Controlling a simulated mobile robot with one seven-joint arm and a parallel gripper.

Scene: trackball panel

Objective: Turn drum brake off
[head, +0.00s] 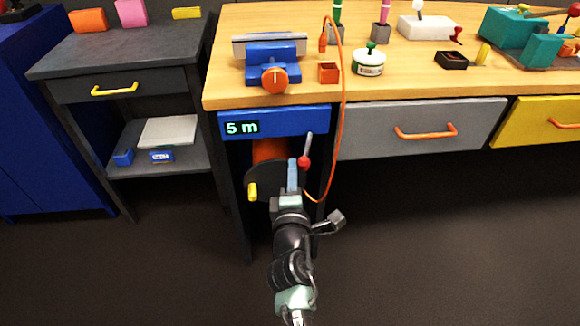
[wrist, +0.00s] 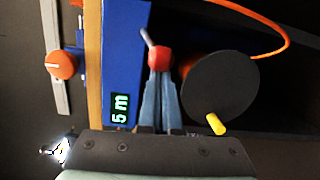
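The brake lever is a thin grey rod with a red ball knob (head: 303,162), standing at the right of the dark reel drum (head: 262,185) under the bench. The knob shows in the wrist view (wrist: 159,56) right at my fingertips. My gripper (head: 292,163) has its blue fingers close together. In the wrist view my gripper (wrist: 160,78) shows only a narrow gap, thinner than the knob. The fingertips seem to touch the knob; contact is not certain. The drum, with its yellow handle (wrist: 216,124), is just beside the fingers.
A blue panel (head: 273,121) reading "5 m" is just above the lever. An orange hose (head: 341,100) hangs down at the right. A grey drawer (head: 420,128) with an orange handle is farther right. The dark floor (head: 430,250) is clear.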

